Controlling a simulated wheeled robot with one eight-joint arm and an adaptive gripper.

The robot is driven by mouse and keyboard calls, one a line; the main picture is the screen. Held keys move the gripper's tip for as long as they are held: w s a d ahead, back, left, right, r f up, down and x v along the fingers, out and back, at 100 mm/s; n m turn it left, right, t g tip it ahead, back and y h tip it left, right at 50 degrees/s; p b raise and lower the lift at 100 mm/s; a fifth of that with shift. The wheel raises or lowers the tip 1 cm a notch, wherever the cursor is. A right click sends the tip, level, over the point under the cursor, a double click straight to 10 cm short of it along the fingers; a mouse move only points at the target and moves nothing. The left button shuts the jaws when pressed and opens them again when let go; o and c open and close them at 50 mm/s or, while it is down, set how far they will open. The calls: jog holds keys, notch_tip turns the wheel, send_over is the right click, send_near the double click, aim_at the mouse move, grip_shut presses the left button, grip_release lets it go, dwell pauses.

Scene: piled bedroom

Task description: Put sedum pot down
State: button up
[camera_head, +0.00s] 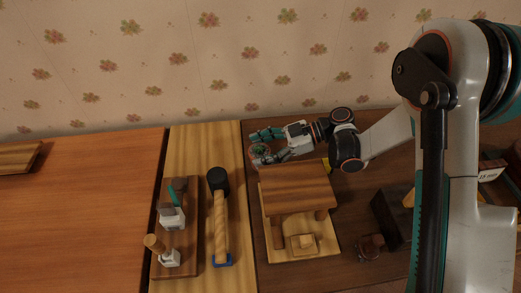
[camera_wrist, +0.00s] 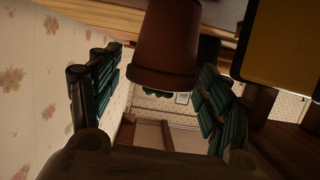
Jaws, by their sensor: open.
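The sedum pot (camera_wrist: 166,50) is a terracotta pot that shows large in the wrist view, with its rim toward the bottom of the picture and a bit of teal-green plant below the rim. In the head view the small green sedum (camera_head: 261,151) shows at the back of the dark wooden surface. My gripper (camera_head: 266,146) is there too, with its fingers around the pot. In the wrist view the teal finger pads of my gripper (camera_wrist: 158,88) stand apart on both sides of the pot, with gaps visible. The pot's base is cut off by the frame.
A small wooden stand (camera_head: 297,184) is close in front of my gripper, on a pale board. The wallpapered wall (camera_head: 230,60) is behind. The orange-brown surface (camera_head: 80,215) is largely clear.

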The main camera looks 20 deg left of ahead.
jog(key=p+v, duration=0.3)
jog(key=v, duration=0.9)
jog(key=s+d+r+m+t+h, duration=0.3)
jog(key=d+r+m+t+h, duration=0.3)
jog(key=d+r+m, duration=0.6)
jog(key=s+d+r+m+t+h, duration=0.2)
jog(key=s+d+m+t+h, duration=0.1)
jog(key=s+d, duration=0.4)
jog(key=s+d+r+m+t+h, duration=0.2)
jog(key=s+d+m+t, duration=0.3)
jog(key=d, duration=0.6)
jog(key=s+m+h, duration=0.1)
jog(key=s+m, duration=0.1)
jog(key=m, duration=0.1)
jog(key=shift+r+m, duration=0.2)
jog(key=shift+m, duration=0.1)
